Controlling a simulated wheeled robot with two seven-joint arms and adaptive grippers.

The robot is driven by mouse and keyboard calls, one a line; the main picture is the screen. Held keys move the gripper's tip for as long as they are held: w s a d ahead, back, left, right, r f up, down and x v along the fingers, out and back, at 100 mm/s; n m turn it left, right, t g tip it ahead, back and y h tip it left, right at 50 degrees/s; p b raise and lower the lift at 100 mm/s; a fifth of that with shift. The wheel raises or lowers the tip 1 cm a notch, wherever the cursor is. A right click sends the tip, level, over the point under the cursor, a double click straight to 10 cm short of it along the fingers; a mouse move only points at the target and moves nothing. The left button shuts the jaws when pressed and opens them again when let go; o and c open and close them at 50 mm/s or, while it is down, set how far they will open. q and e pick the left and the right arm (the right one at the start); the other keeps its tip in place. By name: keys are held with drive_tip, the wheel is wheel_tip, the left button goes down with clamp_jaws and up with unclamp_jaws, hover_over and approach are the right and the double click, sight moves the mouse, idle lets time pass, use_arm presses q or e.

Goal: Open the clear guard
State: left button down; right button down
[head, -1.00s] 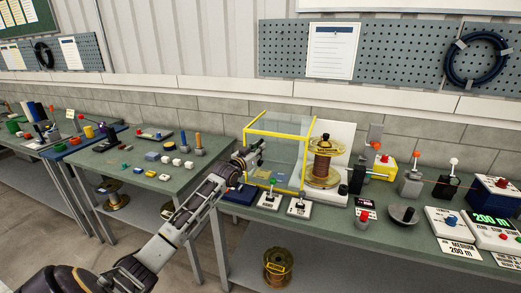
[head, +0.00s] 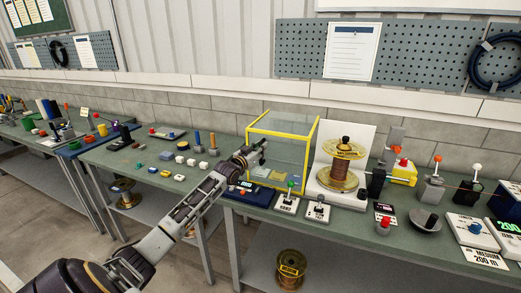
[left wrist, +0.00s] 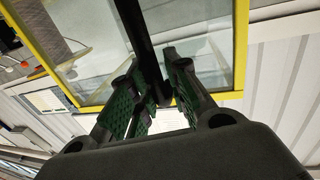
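The clear guard (head: 283,151) is a see-through box with a yellow frame on the bench. It stands left of the copper-coloured spool (head: 343,168), which shows uncovered in front of a white panel. In the left wrist view the guard's yellow edge and clear pane (left wrist: 205,45) fill the top. My left gripper (head: 262,150) is at the guard's left side. In the left wrist view its green-padded fingers (left wrist: 158,85) are closed around a dark bar (left wrist: 143,45), the guard's handle. My right gripper is not in view.
Two small lever switches (head: 287,203) stand in front of the guard, with a blue device (head: 250,195) beside them. Clamps, buttons and a counter crowd the bench to the right. A second bench (head: 150,165) with small parts is on the left.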

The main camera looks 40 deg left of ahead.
use_arm(q)
drive_tip(key=c, duration=1.5)
unclamp_jaws()
drive_tip(key=shift+o, duration=0.2)
drive_tip(key=shift+s, duration=0.2)
drive_tip(key=s, duration=1.1)
drive_tip(key=shift+s+d, duration=0.3)
